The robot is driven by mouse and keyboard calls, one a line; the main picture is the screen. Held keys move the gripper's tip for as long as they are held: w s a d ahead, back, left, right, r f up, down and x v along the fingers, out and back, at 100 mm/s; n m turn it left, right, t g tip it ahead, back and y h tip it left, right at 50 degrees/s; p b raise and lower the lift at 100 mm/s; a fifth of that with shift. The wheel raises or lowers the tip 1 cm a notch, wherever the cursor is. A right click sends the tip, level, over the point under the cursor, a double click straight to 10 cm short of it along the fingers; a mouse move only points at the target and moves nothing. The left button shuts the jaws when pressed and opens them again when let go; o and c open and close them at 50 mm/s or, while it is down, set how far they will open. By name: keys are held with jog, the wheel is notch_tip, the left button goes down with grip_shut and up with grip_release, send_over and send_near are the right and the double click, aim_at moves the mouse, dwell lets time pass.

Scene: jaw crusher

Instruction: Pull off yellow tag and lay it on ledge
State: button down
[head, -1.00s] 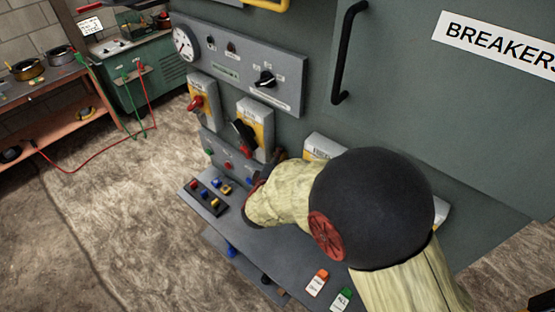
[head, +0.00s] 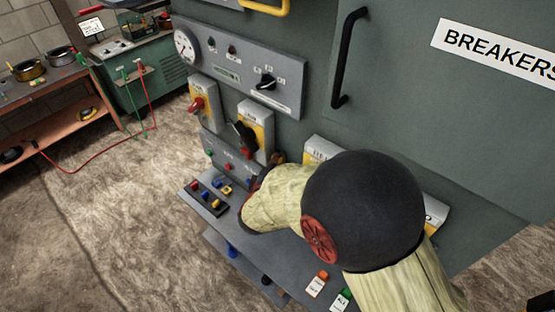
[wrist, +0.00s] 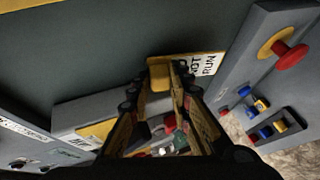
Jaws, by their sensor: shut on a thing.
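The yellow tag (wrist: 207,64) has a white face with black lettering, of which "NOT RUN" shows in the wrist view. My gripper (wrist: 163,80) is shut on it, with its yellow part between the fingertips. The tag lies close to the grey-green panel; I cannot tell whether it still touches its mount. In the head view my gripper (head: 262,182) is mostly hidden by my arm, and the tag is out of sight. The grey ledge (head: 272,243) juts out below the switches, under my arm.
A black tray (head: 206,198) with small coloured parts sits at the ledge's left end. A red tag (head: 316,284) and a green tag (head: 341,300) lie near its right end. Yellow-plated switches (head: 250,135) stick out above the ledge. The ledge's middle looks bare.

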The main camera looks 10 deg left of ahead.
jog(key=shift+s+a+p, duration=0.5)
jog(key=shift+s, duration=0.3)
jog(key=shift+s+a+p, duration=0.45)
jog(key=shift+s+p, duration=0.05)
jog(key=shift+s, duration=0.3)
